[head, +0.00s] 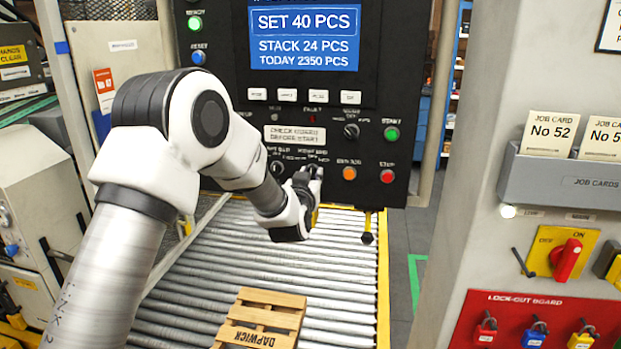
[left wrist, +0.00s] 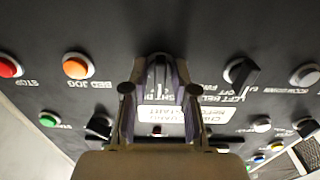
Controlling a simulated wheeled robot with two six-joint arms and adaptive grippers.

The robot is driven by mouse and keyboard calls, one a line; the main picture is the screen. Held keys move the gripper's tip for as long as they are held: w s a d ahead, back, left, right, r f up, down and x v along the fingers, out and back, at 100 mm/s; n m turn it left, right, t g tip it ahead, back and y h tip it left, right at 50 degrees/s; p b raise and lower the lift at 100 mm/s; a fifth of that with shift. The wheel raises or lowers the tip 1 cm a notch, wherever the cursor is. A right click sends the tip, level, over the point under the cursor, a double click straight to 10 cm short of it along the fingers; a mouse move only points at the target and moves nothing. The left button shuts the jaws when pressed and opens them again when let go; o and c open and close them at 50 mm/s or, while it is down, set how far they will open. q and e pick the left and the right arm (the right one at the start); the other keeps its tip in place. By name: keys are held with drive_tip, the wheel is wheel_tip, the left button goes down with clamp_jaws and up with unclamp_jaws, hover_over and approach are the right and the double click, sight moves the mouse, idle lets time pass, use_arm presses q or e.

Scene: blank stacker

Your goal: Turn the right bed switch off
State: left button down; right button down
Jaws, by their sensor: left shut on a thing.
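The black control panel (head: 310,110) stands at the back of the roller bed. My left gripper (head: 311,178) reaches its lower row and hides the right bed switch in the head view. In the left wrist view, which is upside down, my left gripper (left wrist: 159,88) is shut around the right bed switch (left wrist: 160,70), a dark knob mostly hidden between the fingers. Its label is partly covered, so I cannot read its setting. The left bed switch (left wrist: 243,73) is a black knob beside it; it also shows in the head view (head: 278,167). My right gripper is out of view.
An orange bed jog button (head: 349,173) and a red stop button (head: 387,176) sit right of the gripper. A green start button (head: 391,133) is above. A wooden pallet (head: 262,316) lies on the rollers (head: 330,270). A lock-out board (head: 535,320) stands at right.

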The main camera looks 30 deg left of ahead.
use_arm(q)
drive_tip(key=c, duration=1.2)
unclamp_jaws()
drive_tip(key=v, duration=1.2)
